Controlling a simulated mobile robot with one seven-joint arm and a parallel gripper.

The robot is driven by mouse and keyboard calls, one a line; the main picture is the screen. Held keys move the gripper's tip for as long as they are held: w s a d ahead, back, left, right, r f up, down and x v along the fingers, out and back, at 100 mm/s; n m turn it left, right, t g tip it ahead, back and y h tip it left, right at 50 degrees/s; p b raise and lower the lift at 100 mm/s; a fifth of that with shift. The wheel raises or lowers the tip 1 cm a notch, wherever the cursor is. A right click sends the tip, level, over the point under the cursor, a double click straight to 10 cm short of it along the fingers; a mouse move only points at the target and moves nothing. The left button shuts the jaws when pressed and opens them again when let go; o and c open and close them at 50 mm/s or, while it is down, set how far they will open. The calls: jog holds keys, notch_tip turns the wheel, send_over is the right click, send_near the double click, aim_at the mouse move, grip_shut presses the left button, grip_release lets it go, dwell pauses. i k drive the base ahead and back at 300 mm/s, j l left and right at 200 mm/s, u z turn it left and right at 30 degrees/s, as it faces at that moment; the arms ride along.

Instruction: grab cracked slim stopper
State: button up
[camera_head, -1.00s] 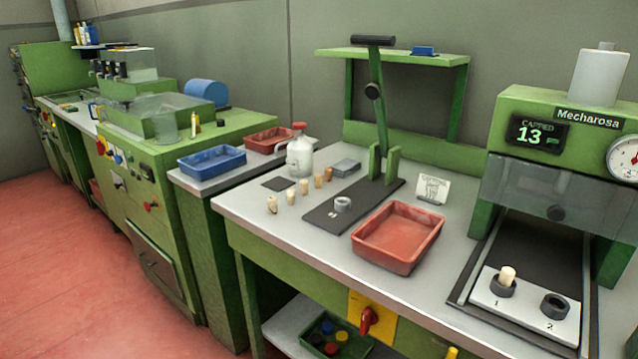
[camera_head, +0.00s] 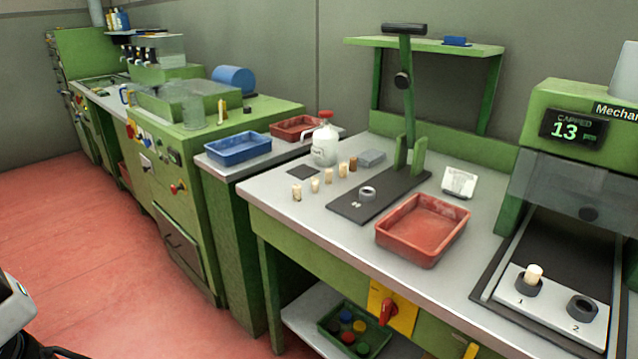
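Several small cork stoppers stand in a row on the grey bench, left of the black press plate. The nearest stopper (camera_head: 297,193) is pale and has dark marks near its base. Behind it stand a pale stopper (camera_head: 315,185), another pale one (camera_head: 329,176), one more (camera_head: 343,169) and a browner one (camera_head: 353,163). They are too small to tell which is cracked or slim. Another pale stopper (camera_head: 534,273) stands in the holder marked 1 at the right. My gripper's fingers are not in view; only a white and dark part of my arm shows at the lower left edge.
A red tray (camera_head: 421,258) sits at the bench's front, right of the lever press (camera_head: 405,100). A white jug (camera_head: 325,146) stands behind the stoppers. A blue tray (camera_head: 238,147) is on the lower side table. The bench in front of the row is clear.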

aim_at(296, 189)
jog(key=i+j+u, duration=0.15)
jog(key=i, duration=0.25)
jog(key=i+j+u, duration=0.2)
jog(key=i+j, duration=0.1)
jog(key=i, duration=0.6)
